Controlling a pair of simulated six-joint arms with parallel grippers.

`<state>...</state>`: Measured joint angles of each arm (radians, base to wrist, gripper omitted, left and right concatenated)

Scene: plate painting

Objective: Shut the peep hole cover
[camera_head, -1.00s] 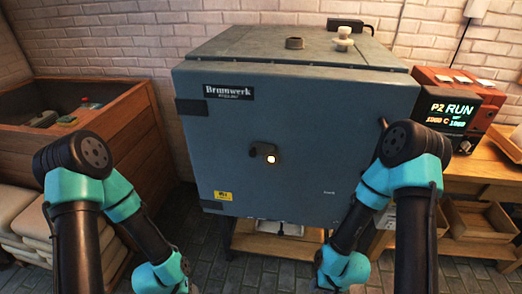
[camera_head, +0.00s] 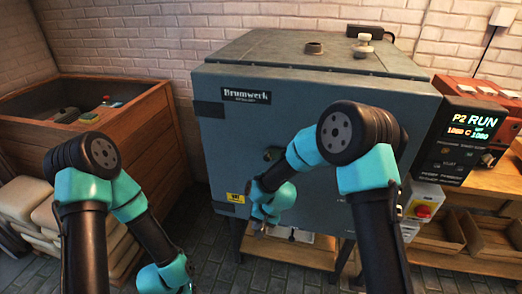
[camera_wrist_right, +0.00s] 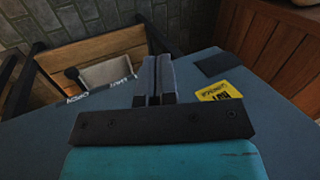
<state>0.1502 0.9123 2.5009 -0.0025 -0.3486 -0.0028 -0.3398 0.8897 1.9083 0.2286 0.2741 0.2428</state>
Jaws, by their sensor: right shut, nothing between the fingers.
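The peep hole cover (camera_head: 272,153) is a small dark piece on the front of the blue-grey kiln (camera_head: 225,140). Only part of it shows in the head view, at the edge of my right forearm. No glow from the hole is visible, and I cannot tell whether the cover lies over it. My right gripper (camera_head: 263,225) is low in front of the door, below the cover, mostly hidden by its own wrist. In the right wrist view the gripper (camera_wrist_right: 158,68) is shut and empty, over the door face. My left gripper is out of view.
A yellow label (camera_head: 235,198) sits on the lower door, and also shows in the right wrist view (camera_wrist_right: 218,92). A wooden crate (camera_head: 150,140) stands at the left. The control box (camera_head: 470,140) and a wooden bench are at the right.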

